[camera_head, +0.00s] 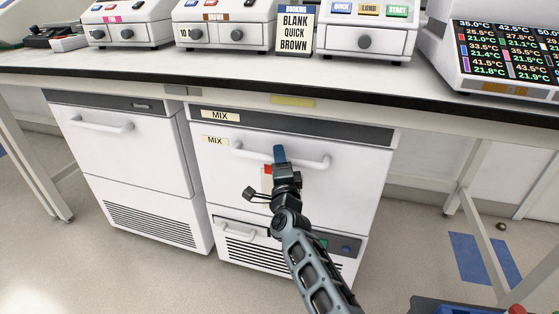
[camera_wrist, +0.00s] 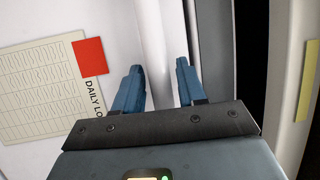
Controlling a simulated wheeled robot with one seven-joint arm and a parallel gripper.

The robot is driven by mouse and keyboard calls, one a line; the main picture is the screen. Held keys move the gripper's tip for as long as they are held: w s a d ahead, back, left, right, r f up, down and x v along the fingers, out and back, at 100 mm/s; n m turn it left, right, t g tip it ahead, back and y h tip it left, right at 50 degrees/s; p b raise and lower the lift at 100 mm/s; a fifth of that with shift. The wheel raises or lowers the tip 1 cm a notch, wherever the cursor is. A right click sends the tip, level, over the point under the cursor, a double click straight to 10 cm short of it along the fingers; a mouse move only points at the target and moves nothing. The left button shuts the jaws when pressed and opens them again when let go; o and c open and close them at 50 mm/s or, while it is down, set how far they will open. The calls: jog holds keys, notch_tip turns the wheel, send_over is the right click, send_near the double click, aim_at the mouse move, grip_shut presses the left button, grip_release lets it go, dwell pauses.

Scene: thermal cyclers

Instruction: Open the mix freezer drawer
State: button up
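The mix freezer (camera_head: 300,190) is a white under-bench unit with two "MIX" labels at its upper left. Its drawer front looks closed, with a white horizontal bar handle (camera_head: 310,161) near the top. My gripper (camera_head: 279,156) is at the middle of this handle and hides part of it. In the wrist view, the two blue fingers of my gripper (camera_wrist: 160,80) are spread apart. The pale handle bar (camera_wrist: 163,60) runs upright in that picture and lies between them. I cannot tell whether either finger touches it.
A similar white freezer (camera_head: 130,150) stands to the left. The bench (camera_head: 400,110) with several cyclers overhangs both. A paper log sheet (camera_wrist: 40,90) with a red square is on the drawer front. Floor to the right (camera_head: 420,240) is mostly clear up to a bench leg.

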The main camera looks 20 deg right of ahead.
grip_shut()
jog(key=shift+s, duration=0.1)
dwell(0.3)
